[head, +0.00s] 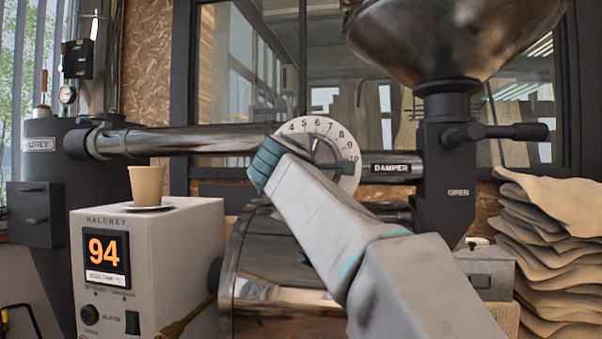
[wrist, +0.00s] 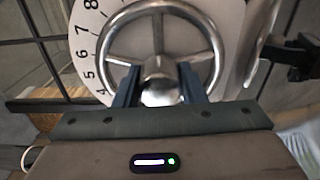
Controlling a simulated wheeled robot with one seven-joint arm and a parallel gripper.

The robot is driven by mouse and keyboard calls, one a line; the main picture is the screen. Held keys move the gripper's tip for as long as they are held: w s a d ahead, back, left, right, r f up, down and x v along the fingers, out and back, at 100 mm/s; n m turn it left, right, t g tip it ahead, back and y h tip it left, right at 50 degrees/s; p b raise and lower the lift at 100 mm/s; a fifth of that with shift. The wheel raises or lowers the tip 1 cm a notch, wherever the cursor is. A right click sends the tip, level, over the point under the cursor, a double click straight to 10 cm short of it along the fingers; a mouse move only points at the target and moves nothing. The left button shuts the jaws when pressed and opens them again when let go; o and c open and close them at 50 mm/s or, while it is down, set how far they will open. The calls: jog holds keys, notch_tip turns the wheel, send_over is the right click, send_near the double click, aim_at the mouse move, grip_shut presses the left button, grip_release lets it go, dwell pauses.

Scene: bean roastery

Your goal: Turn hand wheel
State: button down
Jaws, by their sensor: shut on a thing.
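The hand wheel (wrist: 201,27) is a round metal wheel with spokes and a central hub, in front of a white numbered dial (wrist: 88,53). In the head view the dial (head: 347,137) sits on the horizontal pipe beside the DAMPER label, and my arm hides most of the wheel. My gripper (wrist: 158,88) is at the wheel's lower part in the wrist view. Its two dark fingers stand on either side of the hub area and are shut on the wheel. The exact contact is partly hidden. In the head view the fingers are hidden behind my wrist.
A control box (head: 150,260) showing 94 stands at the left with a paper cup (head: 146,184) on top. A metal hopper (head: 450,40) and a side handle (head: 500,131) are at the right. Stacked sacks (head: 560,240) are at far right. The metal drum (head: 262,262) lies below my arm.

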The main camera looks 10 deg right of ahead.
dwell(0.5)
jog(key=c, duration=0.9)
grip_release()
jog(key=b+v, duration=0.2)
jog(key=v, duration=1.2)
